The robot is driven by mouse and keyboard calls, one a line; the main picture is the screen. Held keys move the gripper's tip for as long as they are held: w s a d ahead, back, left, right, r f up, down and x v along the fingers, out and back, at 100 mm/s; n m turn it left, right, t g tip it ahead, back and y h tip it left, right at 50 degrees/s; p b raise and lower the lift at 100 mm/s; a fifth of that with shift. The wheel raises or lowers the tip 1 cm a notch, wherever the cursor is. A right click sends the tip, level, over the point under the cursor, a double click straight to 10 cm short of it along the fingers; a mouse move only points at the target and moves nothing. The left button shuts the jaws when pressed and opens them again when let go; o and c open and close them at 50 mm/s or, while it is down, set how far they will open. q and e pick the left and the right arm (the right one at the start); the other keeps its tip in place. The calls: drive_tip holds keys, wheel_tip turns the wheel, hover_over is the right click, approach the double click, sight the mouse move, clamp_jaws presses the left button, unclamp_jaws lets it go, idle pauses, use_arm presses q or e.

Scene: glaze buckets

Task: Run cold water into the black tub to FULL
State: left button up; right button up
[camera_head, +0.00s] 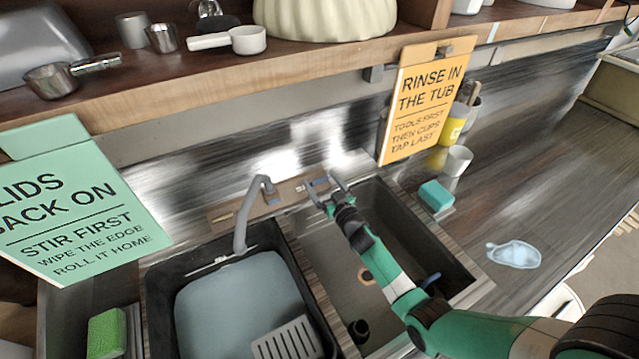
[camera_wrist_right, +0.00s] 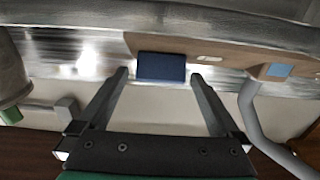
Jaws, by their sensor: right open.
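The black tub (camera_head: 160,308) sits in the left basin. Grey-blue water (camera_head: 235,300) covers its inside, and a pale slotted tool (camera_head: 288,340) lies partly in it. Any FULL mark is not readable. The grey tap spout (camera_head: 241,232) arches over the tub's back edge, with no stream visible. A dark blue tap control (camera_head: 320,183) is on the wooden strip behind the sinks. My right gripper (camera_head: 324,181) is open at this control. In the right wrist view the control (camera_wrist_right: 161,67) lies between and just beyond the fingertips (camera_wrist_right: 159,77). My left gripper is out of view.
The right basin (camera_head: 345,250) lies under my right arm. An orange sign (camera_head: 430,95) hangs behind it, and a green sign (camera_head: 80,205) stands left. A teal sponge (camera_head: 436,195) and white cup (camera_head: 458,160) are on the counter right. A shelf edge (camera_head: 220,75) runs above.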

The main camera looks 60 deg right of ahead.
drive_tip(key=shift+w+d, duration=0.4)
drive_tip(key=shift+w, duration=0.2)
drive_tip(key=c, duration=1.3)
drive_tip(key=shift+r+n+y+p, duration=0.2)
drive_tip(key=shift+n+y+p, duration=0.1)
drive_tip(key=shift+p, duration=0.4)
drive_tip(key=n+t+y+p, duration=0.1)
drive_tip(key=n+y+p, duration=0.1)
drive_tip(key=n+p, duration=0.1)
drive_tip(key=shift+r+y+p, duration=0.1)
drive_tip(key=shift+y+p, duration=0.2)
drive_tip(key=shift+p, duration=0.3)
drive_tip(key=shift+n+t+y, duration=0.4)
drive_tip(key=shift+n, duration=0.3)
drive_tip(key=shift+f+n+y, duration=0.25)
drive_tip(key=shift+n+y, duration=0.65)
drive_tip(key=shift+n, duration=0.1)
drive_tip(key=shift+a+f+n+y, duration=0.1)
drive_tip(key=shift+a+n+y, duration=0.05)
drive_tip(key=shift+n+y, duration=1.35)
drive_tip(key=shift+n, duration=0.3)
